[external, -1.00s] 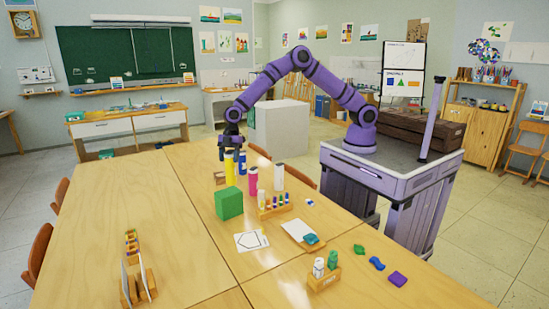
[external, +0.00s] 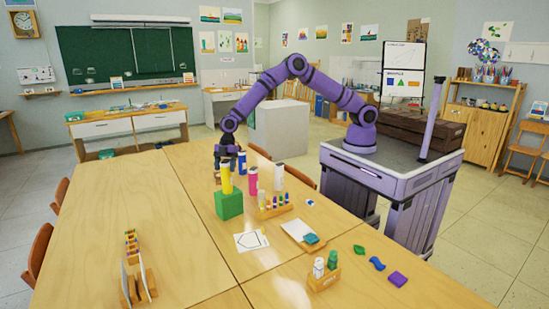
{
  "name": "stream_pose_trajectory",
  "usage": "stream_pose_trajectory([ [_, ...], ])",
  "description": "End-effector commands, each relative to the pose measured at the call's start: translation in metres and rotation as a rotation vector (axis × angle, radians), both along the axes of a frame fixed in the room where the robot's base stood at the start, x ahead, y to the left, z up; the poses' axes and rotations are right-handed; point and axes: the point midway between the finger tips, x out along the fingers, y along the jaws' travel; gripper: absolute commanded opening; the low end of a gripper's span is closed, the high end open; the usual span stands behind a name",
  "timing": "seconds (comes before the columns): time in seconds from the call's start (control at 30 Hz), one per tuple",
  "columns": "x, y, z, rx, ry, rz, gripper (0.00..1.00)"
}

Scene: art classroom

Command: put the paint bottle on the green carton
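My gripper (external: 227,163) points down from above and is shut on the upper part of the yellow bottle. The fingers are small in this view and partly hide the bottle's top.
A wooden rack of small paints (external: 273,211) is right of the carton. The table's left half is mostly clear.

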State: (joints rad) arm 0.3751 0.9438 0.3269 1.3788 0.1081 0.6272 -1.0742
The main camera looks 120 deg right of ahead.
Motion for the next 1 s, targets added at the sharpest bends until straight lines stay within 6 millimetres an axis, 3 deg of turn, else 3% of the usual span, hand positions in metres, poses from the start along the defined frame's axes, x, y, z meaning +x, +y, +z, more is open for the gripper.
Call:
stream_pose_trajectory([
  [0.03,0.0,0.0,0.0,0.0,0.0,0.0,0.73],
  [0.1,0.0,0.0,0.0,0.0,0.0,0.0,0.82],
  [0.47,-0.001,-0.001,0.007,-0.001,-0.001,0.0,0.82],
  [1.0,-0.027,-0.027,0.095,-0.001,-0.001,0.0,0.82],
])
